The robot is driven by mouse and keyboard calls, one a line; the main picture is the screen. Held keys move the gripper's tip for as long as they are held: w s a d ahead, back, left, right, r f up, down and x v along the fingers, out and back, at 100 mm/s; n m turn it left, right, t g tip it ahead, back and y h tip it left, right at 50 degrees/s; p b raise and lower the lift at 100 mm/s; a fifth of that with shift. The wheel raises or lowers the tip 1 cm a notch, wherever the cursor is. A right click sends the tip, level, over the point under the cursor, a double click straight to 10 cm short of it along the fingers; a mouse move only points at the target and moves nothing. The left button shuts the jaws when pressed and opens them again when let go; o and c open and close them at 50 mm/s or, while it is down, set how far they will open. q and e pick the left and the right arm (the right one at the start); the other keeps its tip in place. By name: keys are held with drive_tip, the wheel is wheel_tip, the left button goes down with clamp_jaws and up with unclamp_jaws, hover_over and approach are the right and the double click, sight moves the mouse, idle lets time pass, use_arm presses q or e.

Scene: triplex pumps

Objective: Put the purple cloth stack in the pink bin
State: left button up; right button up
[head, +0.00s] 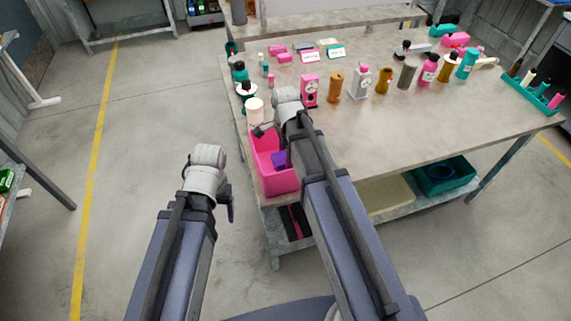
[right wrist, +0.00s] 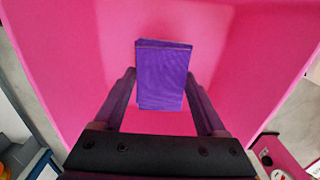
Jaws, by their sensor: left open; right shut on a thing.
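The purple cloth stack (right wrist: 162,75) is between the two fingers of my right gripper (right wrist: 160,92), which is shut on it. In the right wrist view the pink walls of the bin surround the stack and the fingers. In the head view the pink bin (head: 262,147) stands at the table's near left corner. The purple cloth stack (head: 279,160) shows inside it, partly hidden by my right arm. Whether the stack touches the bin floor I cannot tell. My left gripper (head: 229,205) is open and empty, left of the table over the floor.
The grey table (head: 430,118) holds several bottles and dispensers along its middle, including a pink dispenser (head: 309,90) and a white cylinder (head: 255,108) behind the bin. A teal crate (head: 443,175) is on the lower shelf.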

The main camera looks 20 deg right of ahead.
wheel_tip(320, 180, down, 3)
drive_tip(key=shift+f+b, duration=0.1)
drive_tip(key=shift+b, duration=1.1)
drive_tip(key=o, duration=1.1)
drive_tip(key=shift+o, duration=0.2)
wheel_tip(320, 180, up, 12)
drive_tip(key=p, duration=1.2)
drive_tip(key=shift+r, duration=0.2)
drive_tip(key=shift+f, duration=0.15)
wheel_tip(320, 180, down, 12)
drive_tip(key=b, duration=1.1)
drive_tip(key=shift+b, duration=0.4)
